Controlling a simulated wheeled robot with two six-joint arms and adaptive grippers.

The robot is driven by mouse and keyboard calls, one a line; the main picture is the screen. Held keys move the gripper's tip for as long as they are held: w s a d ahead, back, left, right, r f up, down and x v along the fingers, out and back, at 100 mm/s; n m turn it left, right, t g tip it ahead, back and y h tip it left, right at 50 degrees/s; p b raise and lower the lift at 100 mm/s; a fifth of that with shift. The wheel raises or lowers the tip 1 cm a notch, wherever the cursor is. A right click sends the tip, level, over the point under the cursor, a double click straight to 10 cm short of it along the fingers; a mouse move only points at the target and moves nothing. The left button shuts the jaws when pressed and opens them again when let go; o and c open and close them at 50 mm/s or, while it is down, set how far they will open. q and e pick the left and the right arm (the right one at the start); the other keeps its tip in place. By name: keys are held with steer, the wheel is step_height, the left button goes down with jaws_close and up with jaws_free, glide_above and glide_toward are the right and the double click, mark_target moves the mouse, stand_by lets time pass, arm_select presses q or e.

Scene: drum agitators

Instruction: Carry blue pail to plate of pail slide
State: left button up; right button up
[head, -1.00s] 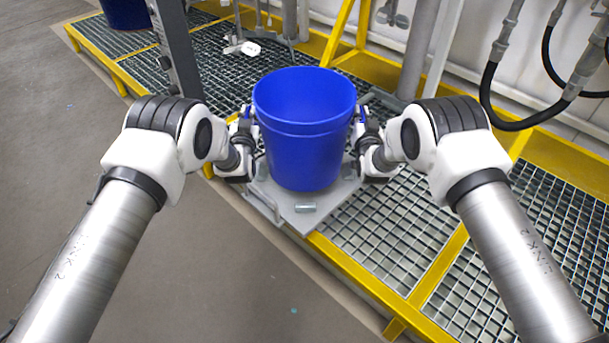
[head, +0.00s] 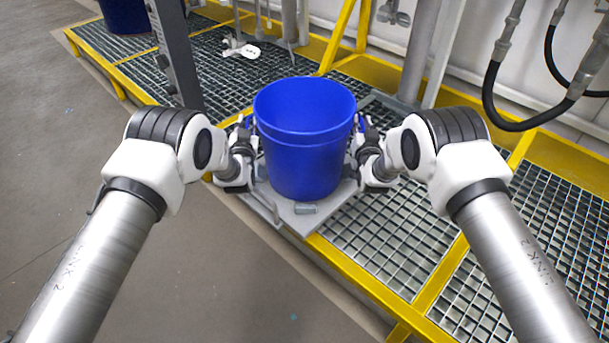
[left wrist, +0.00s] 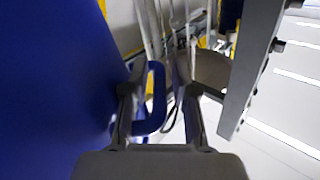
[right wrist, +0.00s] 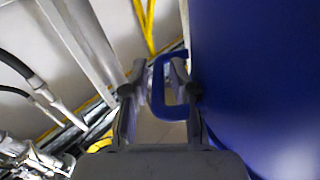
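The blue pail (head: 305,150) stands upright, its bottom at the grey plate (head: 300,222) of the pail slide. Its side shows large in both wrist views. My left gripper (head: 246,150) is at its left handle. In the left wrist view the parted fingers (left wrist: 160,72) straddle the blue handle (left wrist: 160,105), with gaps beside the bar. My right gripper (head: 364,150) is at its right handle. In the right wrist view the parted fingers (right wrist: 160,70) straddle that handle (right wrist: 158,90). Most of the plate behind and under the pail is hidden.
Metal grating (head: 390,230) with yellow edge beams lies around the plate. A dark post (head: 176,60) rises behind my left arm. A grey pipe (head: 420,50) and black hoses (head: 510,125) are at the back right. Another blue container (head: 125,15) stands far left. Open floor is at lower left.

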steer(key=shift+a+r, duration=0.1)
steer(key=shift+r, duration=0.1)
steer(key=shift+s, duration=0.15)
arm_select(q)
steer(key=s, duration=0.8)
arm_select(e)
steer(key=s, duration=1.1)
steer(key=shift+s+d, duration=0.2)
steer(key=shift+s, duration=0.2)
arm_select(q)
steer(key=shift+d, duration=0.1)
arm_select(e)
steer(key=shift+f, duration=0.1)
